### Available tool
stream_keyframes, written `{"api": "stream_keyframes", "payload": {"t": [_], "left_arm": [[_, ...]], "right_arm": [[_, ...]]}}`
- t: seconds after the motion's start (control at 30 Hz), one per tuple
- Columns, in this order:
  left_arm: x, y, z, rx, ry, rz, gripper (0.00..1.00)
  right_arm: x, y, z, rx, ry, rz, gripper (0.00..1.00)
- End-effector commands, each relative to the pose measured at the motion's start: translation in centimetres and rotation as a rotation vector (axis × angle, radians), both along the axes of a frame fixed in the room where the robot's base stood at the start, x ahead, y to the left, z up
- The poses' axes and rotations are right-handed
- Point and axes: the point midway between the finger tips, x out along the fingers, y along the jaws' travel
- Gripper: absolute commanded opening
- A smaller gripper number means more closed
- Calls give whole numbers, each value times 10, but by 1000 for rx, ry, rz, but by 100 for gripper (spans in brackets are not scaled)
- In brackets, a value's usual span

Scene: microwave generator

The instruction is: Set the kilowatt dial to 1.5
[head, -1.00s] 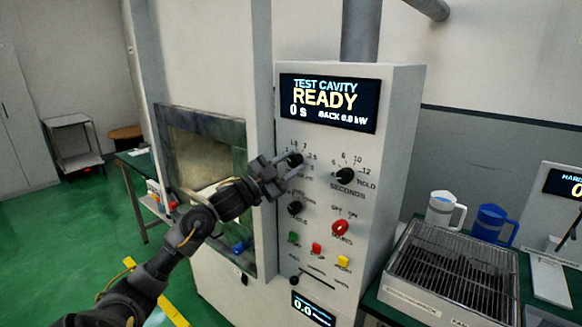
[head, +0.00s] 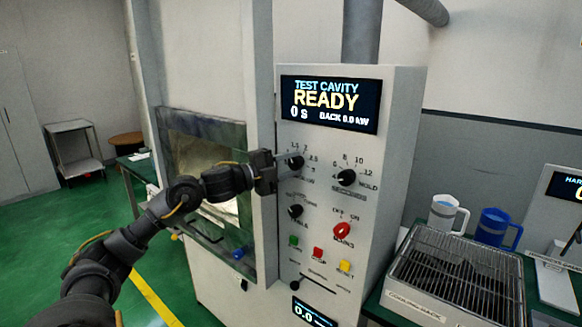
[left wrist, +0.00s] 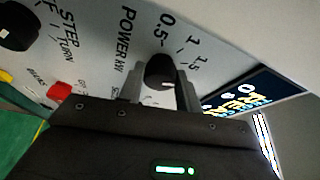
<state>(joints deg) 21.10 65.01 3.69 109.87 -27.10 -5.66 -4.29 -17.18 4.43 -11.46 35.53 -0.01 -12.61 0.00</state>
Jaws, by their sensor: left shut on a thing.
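The kilowatt dial (head: 296,162) is a black knob at the upper left of the control panel, below the display. In the left wrist view the dial (left wrist: 160,70) sits between my two fingers, with the marks 0.5, 1 and 1.5 and the words POWER kW around it. My left gripper (head: 287,161) reaches it from the left and is shut on it. Its fingers (left wrist: 160,92) hold the dial's sides. I cannot tell which mark the dial points at. The display (head: 329,103) reads TEST CAVITY READY, 0 s. My right gripper is not in view.
The black seconds dial (head: 346,177) is close to the right of the gripper. Another black knob (head: 295,211), a red knob (head: 342,230) and coloured buttons (head: 318,253) lie below. A wire rack (head: 455,270) and two mugs (head: 496,228) stand at the right.

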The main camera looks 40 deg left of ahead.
Motion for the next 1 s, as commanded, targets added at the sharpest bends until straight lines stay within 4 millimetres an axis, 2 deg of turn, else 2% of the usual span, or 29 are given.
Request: {"api": "stream_keyframes", "payload": {"t": [0.53, 0.57, 0.7, 1.0], "left_arm": [[0, 0, 0, 23, 1, 1, 11], [0, 0, 0, 23, 1, 1, 37], [0, 0, 0, 23, 1, 1, 55], [0, 0, -1, 22, 1, 0, 56]], "right_arm": [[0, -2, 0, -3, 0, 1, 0], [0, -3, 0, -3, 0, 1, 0], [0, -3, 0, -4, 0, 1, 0], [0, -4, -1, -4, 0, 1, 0]]}}
